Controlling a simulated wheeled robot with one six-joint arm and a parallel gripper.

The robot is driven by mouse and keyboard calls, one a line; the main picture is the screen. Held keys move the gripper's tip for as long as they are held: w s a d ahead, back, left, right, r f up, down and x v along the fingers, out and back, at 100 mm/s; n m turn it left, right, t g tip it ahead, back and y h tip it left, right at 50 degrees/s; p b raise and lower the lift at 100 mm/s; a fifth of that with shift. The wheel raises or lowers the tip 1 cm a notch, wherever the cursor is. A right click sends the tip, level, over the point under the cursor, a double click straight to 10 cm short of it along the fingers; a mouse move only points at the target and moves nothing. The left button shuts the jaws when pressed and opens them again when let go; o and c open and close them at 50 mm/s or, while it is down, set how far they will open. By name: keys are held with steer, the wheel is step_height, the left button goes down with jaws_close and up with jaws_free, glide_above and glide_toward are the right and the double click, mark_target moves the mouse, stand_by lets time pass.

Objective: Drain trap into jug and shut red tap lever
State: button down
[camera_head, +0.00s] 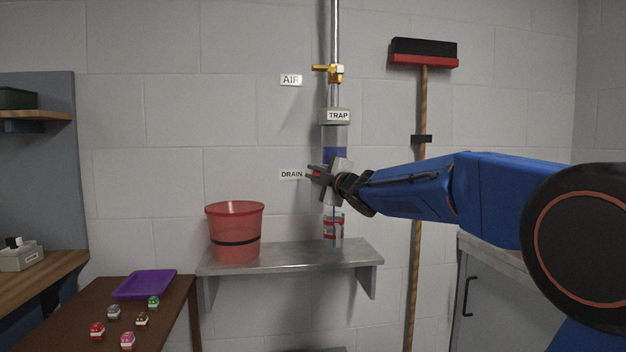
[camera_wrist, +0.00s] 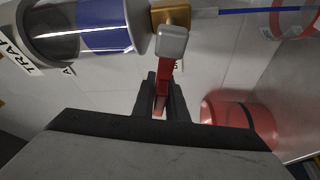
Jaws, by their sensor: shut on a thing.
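The trap (camera_head: 335,142) is a clear cylinder under a grey cap on the wall pipe, with blue liquid inside; it also shows in the wrist view (camera_wrist: 102,25). Under it is a brass tap (camera_wrist: 172,14). The red tap lever (camera_wrist: 165,80) sticks out sideways from the tap, across the pipe's line. My gripper (camera_head: 314,174) is shut on the lever, one dark finger on each side in the wrist view (camera_wrist: 162,98). A thin blue stream (camera_wrist: 245,11) runs from the outlet towards the jug (camera_head: 333,229), a clear vessel with red bands standing on the shelf below.
A red bucket (camera_head: 235,232) with a black band stands left on the metal shelf (camera_head: 290,257). A yellow air valve (camera_head: 329,70) is above the trap. A broom (camera_head: 422,200) hangs to the right, behind my arm. A brown table (camera_head: 165,315) stands at lower left.

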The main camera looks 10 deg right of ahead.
steer(key=shift+d+r+m+t, duration=0.25)
steer(key=shift+r+m, duration=0.3)
steer(key=shift+m, duration=0.45)
steer(key=c, duration=1.8)
jaws_free()
steer(key=shift+c, duration=0.2)
steer(key=shift+s, duration=0.1)
steer(key=v, duration=1.7)
steer(key=shift+s+f, duration=0.15)
steer(key=shift+a, duration=0.1)
